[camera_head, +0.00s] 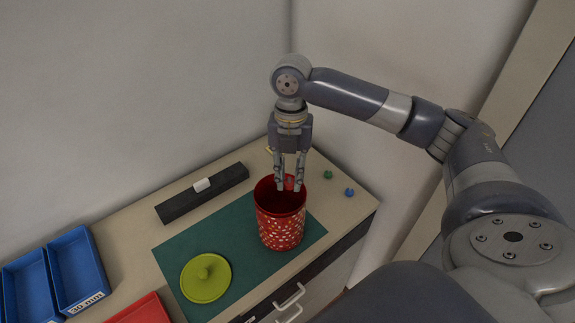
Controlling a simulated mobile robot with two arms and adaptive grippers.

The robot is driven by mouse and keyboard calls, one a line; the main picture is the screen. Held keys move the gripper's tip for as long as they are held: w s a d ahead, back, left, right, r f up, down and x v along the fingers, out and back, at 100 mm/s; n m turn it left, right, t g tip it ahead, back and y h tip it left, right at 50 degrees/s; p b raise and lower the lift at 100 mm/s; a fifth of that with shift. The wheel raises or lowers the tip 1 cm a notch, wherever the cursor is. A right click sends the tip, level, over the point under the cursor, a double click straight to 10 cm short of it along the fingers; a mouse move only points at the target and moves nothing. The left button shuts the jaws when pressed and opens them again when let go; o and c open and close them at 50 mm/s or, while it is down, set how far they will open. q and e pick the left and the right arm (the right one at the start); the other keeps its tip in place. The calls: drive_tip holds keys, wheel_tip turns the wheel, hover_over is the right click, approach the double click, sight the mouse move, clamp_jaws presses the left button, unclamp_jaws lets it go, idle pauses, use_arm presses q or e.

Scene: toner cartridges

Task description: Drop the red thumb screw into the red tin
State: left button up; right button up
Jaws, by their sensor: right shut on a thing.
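The red tin (281,226) has white speckles and stands open on the green mat (230,240). My right gripper (289,186) points straight down over the tin's mouth, with its fingertips at about the level of the rim or just inside it. It is shut on the red thumb screw (289,181), of which only a small bit of red shows between the fingers, hard to tell from the red of the tin. My left gripper is not in view.
A lime green lid (206,277) lies on the mat. A dark bar (203,193) with a white piece lies behind. Green (328,175) and blue (349,192) screws sit right of the tin. Blue bins (78,268) and a red tray (140,311) are at left. Walls stand close behind.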

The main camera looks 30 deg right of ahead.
sight(288, 181)
drive_tip(key=shift+w+f, duration=0.25)
drive_tip(key=shift+f, duration=0.75)
drive_tip(key=shift+w+f, duration=0.2)
drive_tip(key=shift+f, duration=0.3)
drive_tip(key=o, duration=0.6)
drive_tip(key=shift+s, duration=0.1)
drive_tip(key=shift+c, duration=0.2)
drive_tip(key=shift+o, duration=1.2)
drive_tip(key=shift+r, duration=0.2)
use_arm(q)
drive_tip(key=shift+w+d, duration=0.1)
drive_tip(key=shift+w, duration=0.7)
use_arm(e)
wheel_tip(288, 181, up, 12)
drive_tip(key=w, duration=0.1)
drive_tip(key=shift+d+f, duration=0.2)
drive_tip(key=shift+d, duration=0.25)
